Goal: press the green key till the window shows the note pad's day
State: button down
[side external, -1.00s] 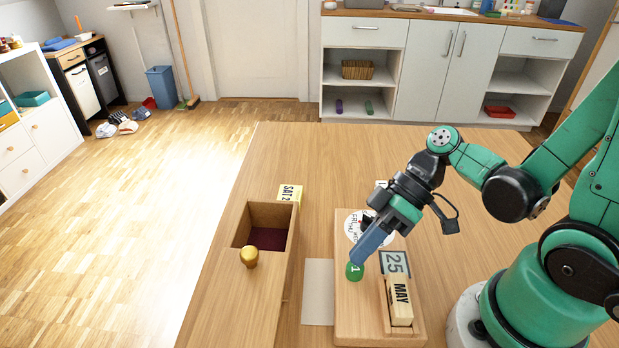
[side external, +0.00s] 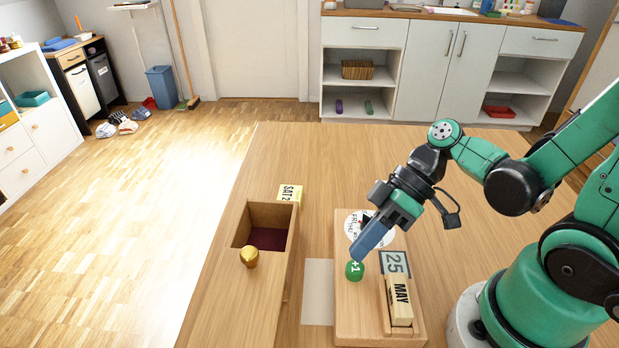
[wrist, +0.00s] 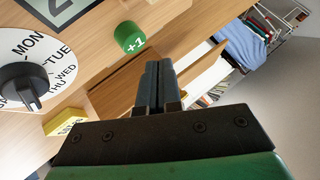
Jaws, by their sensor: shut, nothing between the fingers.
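The green key (side external: 355,270), marked +1, stands on the wooden calendar board (side external: 352,318). It also shows in the wrist view (wrist: 130,38). The window (side external: 395,264) beside it reads 25; in the wrist view only its edge (wrist: 62,10) shows. The yellow note pad (side external: 289,193) lies behind the drawer; SAT and a 2 are readable, and the rest of the number is hidden. My gripper (side external: 360,253) is shut and empty, its tips just above the key, seemingly apart from it. The closed fingers (wrist: 158,78) show in the wrist view.
A white weekday dial (side external: 354,224) with a black knob (wrist: 30,88) sits behind the key. A MAY block (side external: 400,302) rests in a slot at the front right. The open drawer (side external: 262,213) with a gold knob (side external: 249,257) stands to the left. A pale sheet (side external: 318,290) lies between.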

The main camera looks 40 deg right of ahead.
aim_at(361, 263)
jog(key=shift+r, duration=2.1)
jog(key=shift+d+f+m+h, duration=0.1)
jog(key=shift+f+m+h, duration=0.05)
jog(key=shift+m+h, duration=0.15)
jog(key=m+h, duration=0.1)
jog(key=w+d+m+t+h, duration=0.2)
jog(key=shift+w+d+f+h, duration=0.15)
jog(key=shift+d+f+h, duration=0.15)
jog(key=shift+f, duration=0.1)
jog(key=w+d+r+m+t+h, duration=0.3)
jog(key=w+h, duration=0.1)
jog(key=shift+d+r+m+t+h, duration=0.25)
jog(key=shift+d+m+t+h, duration=0.05)
jog(key=shift+d+t+h, duration=0.1)
